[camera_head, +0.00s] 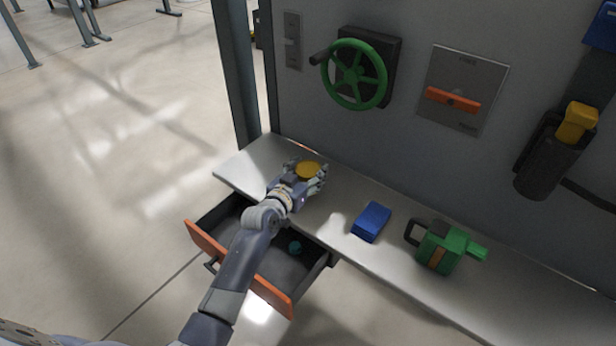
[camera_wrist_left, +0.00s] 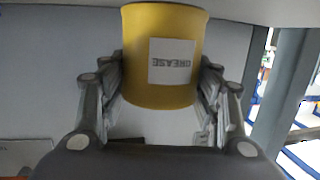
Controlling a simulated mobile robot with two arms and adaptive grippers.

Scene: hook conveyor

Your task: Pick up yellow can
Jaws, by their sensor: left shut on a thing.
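The yellow can (camera_head: 308,169) is at the left part of the grey shelf (camera_head: 262,152); only its top shows in the head view. In the left wrist view the can (camera_wrist_left: 137,62) is upside down in the picture, with a white label reading GREASE. My left gripper (camera_head: 306,177) is shut on the can, with a finger on each side of it. The fingers (camera_wrist_left: 160,95) also show in the left wrist view. I cannot tell whether the can touches the shelf. My right gripper is not in view.
An open drawer with an orange front (camera_head: 240,270) lies below my left arm, a small teal item (camera_head: 295,247) inside. A blue box (camera_head: 371,221) and a green watering-can-like container (camera_head: 441,248) stand to the right. A green handwheel (camera_head: 354,75) is on the wall behind.

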